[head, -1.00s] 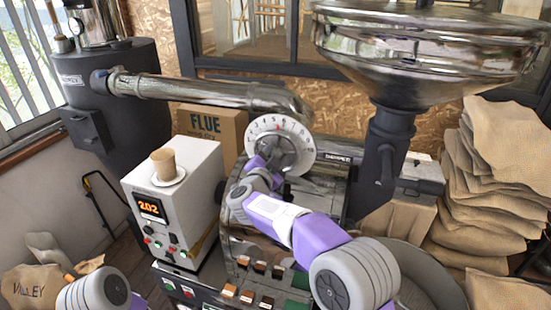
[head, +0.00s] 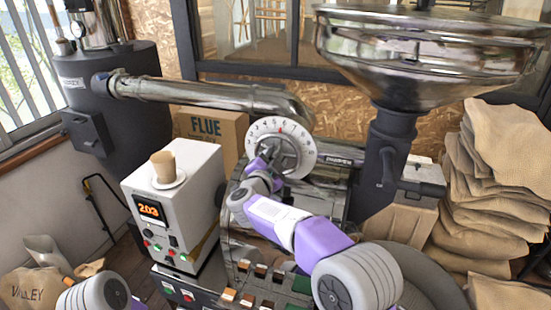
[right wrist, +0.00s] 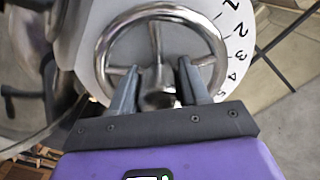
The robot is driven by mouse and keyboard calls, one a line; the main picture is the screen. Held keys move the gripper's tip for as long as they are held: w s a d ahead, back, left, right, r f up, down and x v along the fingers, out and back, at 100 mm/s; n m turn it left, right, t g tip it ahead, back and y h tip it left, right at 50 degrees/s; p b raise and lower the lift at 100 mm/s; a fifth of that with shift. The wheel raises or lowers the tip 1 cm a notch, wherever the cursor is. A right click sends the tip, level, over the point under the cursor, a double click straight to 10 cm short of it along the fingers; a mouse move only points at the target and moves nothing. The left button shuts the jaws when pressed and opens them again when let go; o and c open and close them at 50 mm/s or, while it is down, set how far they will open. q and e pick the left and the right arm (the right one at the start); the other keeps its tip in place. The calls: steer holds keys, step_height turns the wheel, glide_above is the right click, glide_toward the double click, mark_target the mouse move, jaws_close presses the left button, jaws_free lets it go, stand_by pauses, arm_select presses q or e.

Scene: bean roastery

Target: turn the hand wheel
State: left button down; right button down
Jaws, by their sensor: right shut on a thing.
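The hand wheel (right wrist: 155,12) is a shiny metal ring with spokes and a central hub, set in front of a white numbered dial (head: 256,131). In the head view the hand wheel (head: 298,158) is partly hidden by my right gripper (head: 268,161). In the right wrist view the two fingers of my right gripper (right wrist: 160,67) reach inside the rim, one on each side of the hub, and are shut on the wheel. The exact contact is hard to see. My left gripper is not in view.
A white control box (head: 188,205) with a cup (head: 163,166) on top stands left of the wheel. A metal pipe (head: 200,90) runs above. A large hopper (head: 420,50) and stacked sacks (head: 490,190) are at the right. A FLUE carton (head: 207,128) is behind.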

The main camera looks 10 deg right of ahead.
steer(key=shift+a+f, duration=0.25)
steer(key=shift+f, duration=0.1)
steer(key=c, duration=0.8)
jaws_free()
steer(key=shift+o, duration=1.1)
steer(key=shift+r, duration=0.2)
steer(key=shift+d, duration=0.1)
steer(key=b+v, duration=0.1)
steer(key=v, duration=0.6)
steer(key=shift+s, duration=0.25)
